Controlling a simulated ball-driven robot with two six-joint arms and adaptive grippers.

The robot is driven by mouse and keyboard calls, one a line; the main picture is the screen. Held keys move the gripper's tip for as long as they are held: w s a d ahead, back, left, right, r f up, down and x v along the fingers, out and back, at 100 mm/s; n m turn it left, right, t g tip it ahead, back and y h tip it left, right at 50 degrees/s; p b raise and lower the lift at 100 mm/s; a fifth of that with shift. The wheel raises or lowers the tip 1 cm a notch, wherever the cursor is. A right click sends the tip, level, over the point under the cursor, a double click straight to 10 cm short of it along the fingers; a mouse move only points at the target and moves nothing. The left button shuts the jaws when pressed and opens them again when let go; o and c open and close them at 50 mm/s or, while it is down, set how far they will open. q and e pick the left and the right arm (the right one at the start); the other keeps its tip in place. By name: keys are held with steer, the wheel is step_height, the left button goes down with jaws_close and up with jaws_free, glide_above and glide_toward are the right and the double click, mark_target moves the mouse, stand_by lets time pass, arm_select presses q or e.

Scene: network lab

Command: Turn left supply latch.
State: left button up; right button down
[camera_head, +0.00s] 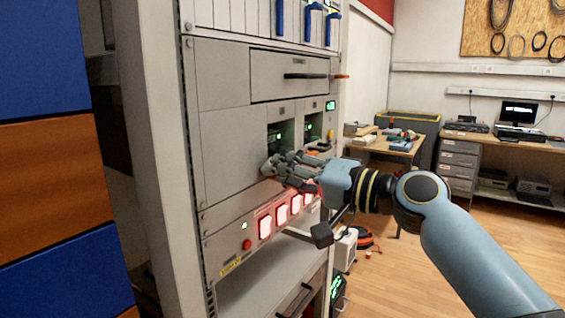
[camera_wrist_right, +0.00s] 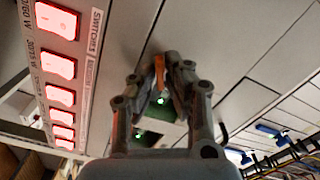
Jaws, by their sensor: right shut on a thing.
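The left power supply (camera_head: 281,137) sits in a recess of the grey rack panel and shows a small green light. Its orange latch (camera_wrist_right: 158,72) shows in the right wrist view between my fingertips. My right gripper (camera_head: 272,165) reaches in from the right, just below the left supply. It also shows in the right wrist view (camera_wrist_right: 164,78), with its fingers closed around the orange latch. In the head view my fingers hide the latch and the lower part of the supply. The left gripper is not in view.
The right supply (camera_head: 313,128) is beside the left one. A row of red-lit switches (camera_head: 281,214) runs below my gripper. A drawer handle (camera_head: 305,76) juts out above. A workbench (camera_head: 385,146) stands behind at the right, with open floor in front.

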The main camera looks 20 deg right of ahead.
steer(key=m+p, duration=0.2)
steer(key=m, duration=0.3)
steer(key=shift+p, duration=0.3)
stand_by(0.4)
steer(key=c, duration=1.7)
jaws_free()
steer(key=shift+w, duration=0.1)
steer(key=shift+d, duration=0.1)
steer(key=v, duration=1.2)
